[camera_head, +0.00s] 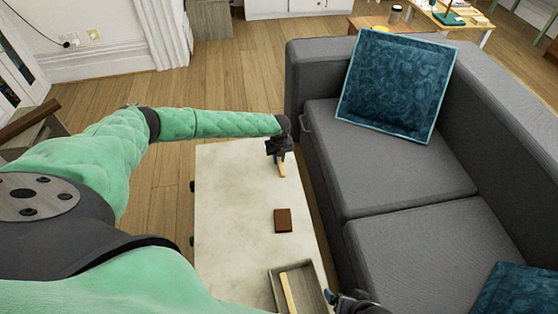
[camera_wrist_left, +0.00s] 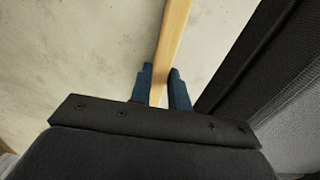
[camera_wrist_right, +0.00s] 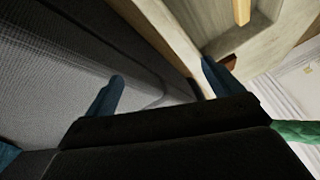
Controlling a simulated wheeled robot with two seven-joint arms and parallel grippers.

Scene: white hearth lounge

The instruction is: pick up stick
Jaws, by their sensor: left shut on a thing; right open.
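A light wooden stick (camera_head: 282,170) is between the fingers of my left gripper (camera_head: 279,153), at the far right part of the pale table. In the left wrist view the stick (camera_wrist_left: 173,40) runs up from between the two blue fingertips of the left gripper (camera_wrist_left: 160,85), which is shut on it. Another light stick (camera_head: 288,292) lies in a tray (camera_head: 309,275) at the table's near end; it also shows in the right wrist view (camera_wrist_right: 241,10). My right gripper (camera_wrist_right: 160,85) is open and empty beside the tray, near the sofa.
The pale table (camera_head: 235,210) has a small brown block (camera_head: 283,220) in its middle right. A grey sofa (camera_head: 395,165) with blue cushions (camera_head: 395,85) stands close along the table's right side. The table's left part is clear.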

